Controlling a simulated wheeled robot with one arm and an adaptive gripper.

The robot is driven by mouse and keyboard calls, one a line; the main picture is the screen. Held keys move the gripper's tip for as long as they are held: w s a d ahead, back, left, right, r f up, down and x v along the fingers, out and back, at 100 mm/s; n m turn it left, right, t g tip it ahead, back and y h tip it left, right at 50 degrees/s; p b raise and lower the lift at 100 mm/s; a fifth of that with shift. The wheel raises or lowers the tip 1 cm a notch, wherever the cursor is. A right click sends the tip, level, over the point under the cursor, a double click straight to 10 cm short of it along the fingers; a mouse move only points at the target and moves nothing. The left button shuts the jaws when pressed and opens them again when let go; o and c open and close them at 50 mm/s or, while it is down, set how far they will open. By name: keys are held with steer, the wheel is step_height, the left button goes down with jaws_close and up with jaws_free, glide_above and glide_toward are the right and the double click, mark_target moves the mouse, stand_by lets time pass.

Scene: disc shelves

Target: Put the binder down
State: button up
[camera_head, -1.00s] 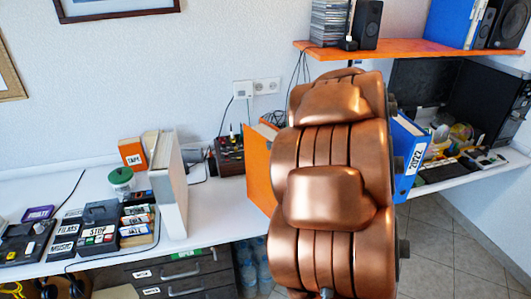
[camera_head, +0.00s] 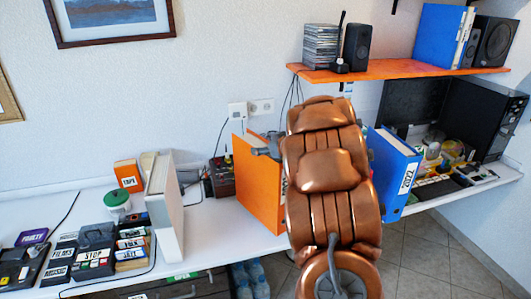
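An orange binder (camera_head: 259,184) stands upright at the table's front part, just left of my copper-coloured arm, which hides its right side. A blue binder (camera_head: 397,176) labelled 2022 stands upright just right of my arm, its left side partly hidden. My gripper (camera_head: 268,148) is mostly hidden behind the arm. Only a dark grey part shows, in front of the orange binder's upper right. I cannot tell whether it is open or shut, or which binder it touches, if any.
The white table (camera_head: 215,228) has bare room left of the orange binder. A white binder (camera_head: 166,208) stands there, with labelled boxes (camera_head: 95,245) farther left. An orange shelf (camera_head: 400,70) with speakers hangs above. A dark monitor (camera_head: 412,105) stands at right.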

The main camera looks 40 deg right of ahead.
steer(key=shift+w+d+r, duration=0.15)
steer(key=shift+w+d, duration=0.1)
steer(key=shift+w, duration=0.45)
steer(key=shift+s+f, duration=0.1)
steer(key=shift+f, duration=1.9)
steer(key=o, duration=1.8)
steer(key=b+v, duration=0.1)
steer(key=v, duration=1.1)
